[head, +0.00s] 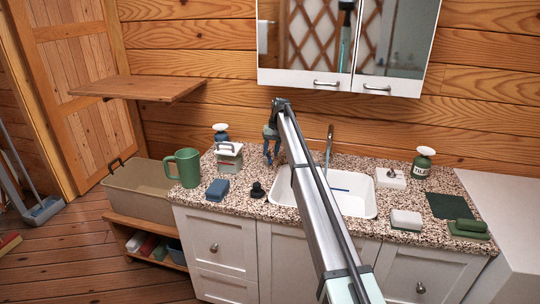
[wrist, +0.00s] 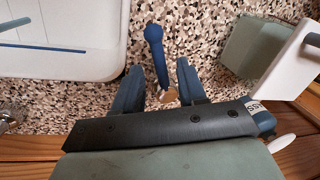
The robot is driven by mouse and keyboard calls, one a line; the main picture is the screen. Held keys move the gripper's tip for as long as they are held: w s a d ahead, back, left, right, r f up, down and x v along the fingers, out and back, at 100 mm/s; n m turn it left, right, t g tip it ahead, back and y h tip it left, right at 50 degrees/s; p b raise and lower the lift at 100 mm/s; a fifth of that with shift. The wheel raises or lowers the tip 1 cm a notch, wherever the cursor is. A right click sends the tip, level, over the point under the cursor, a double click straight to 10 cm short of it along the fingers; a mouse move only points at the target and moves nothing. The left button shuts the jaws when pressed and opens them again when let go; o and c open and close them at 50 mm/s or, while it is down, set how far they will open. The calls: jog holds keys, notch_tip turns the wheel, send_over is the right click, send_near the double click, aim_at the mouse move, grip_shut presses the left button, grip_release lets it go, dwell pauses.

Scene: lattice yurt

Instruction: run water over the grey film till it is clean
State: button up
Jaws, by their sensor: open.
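The white sink basin (head: 354,199) is set in the speckled counter; its corner also shows at the upper left of the wrist view (wrist: 109,68). Its inside carries a thin blue line. I cannot make out a distinct grey film. The metal tap (head: 329,143) stands at the back of the basin, partly beside my arm; whether water runs cannot be told. My gripper (head: 271,148) is open, pointing down at the counter left of the tap. In the wrist view, a blue round-ended rod (wrist: 154,52) shows between and beyond my fingers (wrist: 158,88); no grip on it shows.
Left of the sink are a green mug (head: 184,168), a blue sponge (head: 217,189), a white handled box (head: 229,157) and a black stopper (head: 258,190). A mirror cabinet (head: 345,45) hangs above.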

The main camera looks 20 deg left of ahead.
aim_at(268, 157)
jog(key=shift+s+a+f, duration=0.1)
jog(key=shift+a+f, duration=0.1)
jog(key=shift+f, duration=0.85)
grip_shut()
